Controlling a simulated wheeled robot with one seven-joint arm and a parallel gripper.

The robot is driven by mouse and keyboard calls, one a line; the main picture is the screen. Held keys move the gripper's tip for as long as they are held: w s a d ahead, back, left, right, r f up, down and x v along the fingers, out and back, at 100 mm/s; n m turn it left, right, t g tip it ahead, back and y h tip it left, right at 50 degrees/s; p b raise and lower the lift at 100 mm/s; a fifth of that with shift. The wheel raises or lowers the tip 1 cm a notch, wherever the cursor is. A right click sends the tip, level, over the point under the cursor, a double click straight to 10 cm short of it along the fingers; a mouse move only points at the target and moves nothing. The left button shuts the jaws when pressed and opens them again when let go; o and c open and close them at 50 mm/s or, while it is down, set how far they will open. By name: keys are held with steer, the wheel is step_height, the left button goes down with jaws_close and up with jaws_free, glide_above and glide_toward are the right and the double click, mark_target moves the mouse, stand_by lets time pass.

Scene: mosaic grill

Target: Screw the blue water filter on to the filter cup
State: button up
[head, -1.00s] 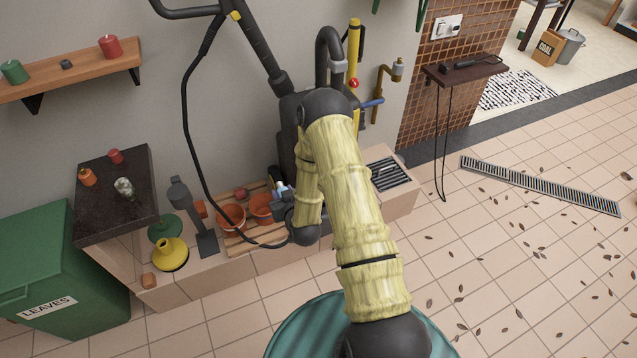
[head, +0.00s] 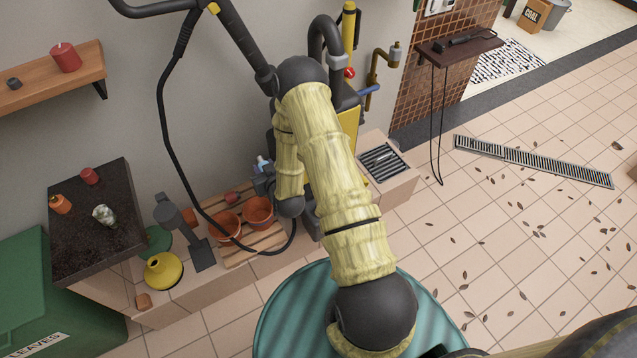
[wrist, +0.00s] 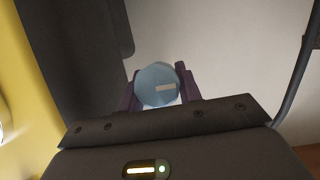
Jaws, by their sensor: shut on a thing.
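The blue water filter (wrist: 155,80) shows in the wrist view as a rounded, faceted blue piece with a pale mark on its face. My gripper (wrist: 159,98) is shut on it, with a dark purple finger on either side. In the head view my gripper (head: 265,184) is beside the black and yellow machine by the wall, with a small pale blue and white bit (head: 262,163) at its tip. I cannot clearly make out the filter cup in either view, nor whether the filter touches it.
The machine's yellow side (wrist: 22,70) is close on the left in the wrist view. Below are terracotta pots (head: 258,212) on a wooden slat rack (head: 240,258). A metal grate (head: 384,160) is to the right.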

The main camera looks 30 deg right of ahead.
steer(key=shift+s+a, duration=0.1)
steer(key=s+a+f+n+g+y+b, duration=0.2)
steer(key=s+a+f+n+g+y, duration=0.1)
steer(key=s+f+n+g, duration=0.7)
steer(key=d+r+n+g+h, duration=0.3)
steer(key=d+n+h, duration=0.4)
steer(key=d, duration=0.9)
steer(key=shift+s+d+r+n+h+b, duration=0.2)
steer(key=shift+s+r+n+h+b, duration=0.15)
steer(key=shift+r+n, duration=0.45)
step_height(320, 180, down, 6)
steer(key=b, duration=0.5)
steer(key=shift+r+b, duration=0.15)
steer(key=shift+b, duration=0.25)
steer(key=shift+f+b, duration=1.2)
steer(key=shift+f, duration=0.1)
stand_by(0.7)
